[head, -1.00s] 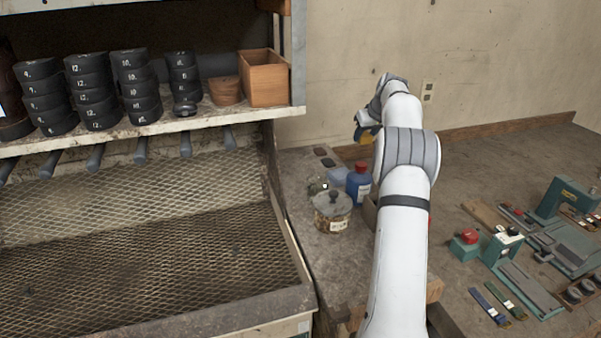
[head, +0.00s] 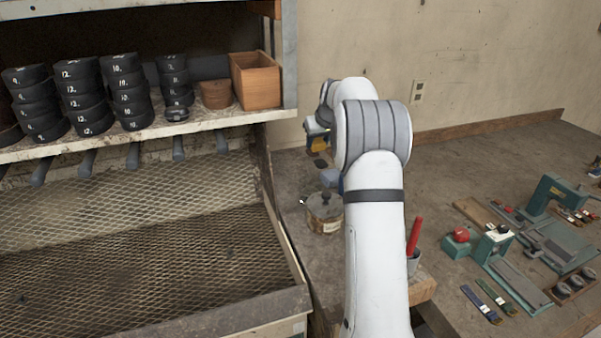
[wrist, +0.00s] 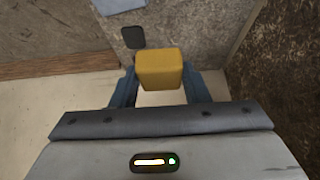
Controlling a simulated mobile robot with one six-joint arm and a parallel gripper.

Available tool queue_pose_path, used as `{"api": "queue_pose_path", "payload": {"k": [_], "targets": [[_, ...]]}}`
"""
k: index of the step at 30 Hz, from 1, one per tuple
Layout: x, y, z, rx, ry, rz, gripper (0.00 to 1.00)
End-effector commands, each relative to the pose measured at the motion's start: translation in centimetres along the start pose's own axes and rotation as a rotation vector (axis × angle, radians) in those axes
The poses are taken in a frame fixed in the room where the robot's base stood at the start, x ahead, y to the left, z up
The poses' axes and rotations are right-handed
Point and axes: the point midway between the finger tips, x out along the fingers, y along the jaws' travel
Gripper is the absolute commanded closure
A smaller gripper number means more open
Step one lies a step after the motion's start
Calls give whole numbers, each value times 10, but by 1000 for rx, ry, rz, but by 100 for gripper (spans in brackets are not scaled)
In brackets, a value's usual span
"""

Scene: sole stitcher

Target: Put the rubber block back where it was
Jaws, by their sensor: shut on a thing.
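The rubber block, a yellow block (wrist: 160,68), is between the two blue fingers of my gripper (wrist: 160,88) in the wrist view. My gripper is shut on it. In the head view my gripper (head: 318,138) is at the back of the narrow bench, with a bit of yellow showing below the wrist. A dark rounded patch (wrist: 132,37) is on the grey surface beyond the block, a little to its left. It also shows in the head view (head: 320,163), below my gripper. Whether it is a recess or a flat pad I cannot tell.
A lidded round tin (head: 325,214) stands on the bench in front. A light blue item (head: 331,179) is behind it, partly hidden by my arm. Shelves with black rolls (head: 80,95) and a wooden box (head: 255,80) are at left. Teal machines (head: 495,245) are at right.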

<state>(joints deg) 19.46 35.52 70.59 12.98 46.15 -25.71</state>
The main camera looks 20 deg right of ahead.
Motion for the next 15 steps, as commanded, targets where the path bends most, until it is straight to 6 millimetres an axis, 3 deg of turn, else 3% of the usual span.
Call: {"api": "queue_pose_path", "payload": {"k": [7, 15], "targets": [[-2, -54, -1, -4, 0, -2, 77], [43, -52, 25, 0, -3, -1, 77]]}}
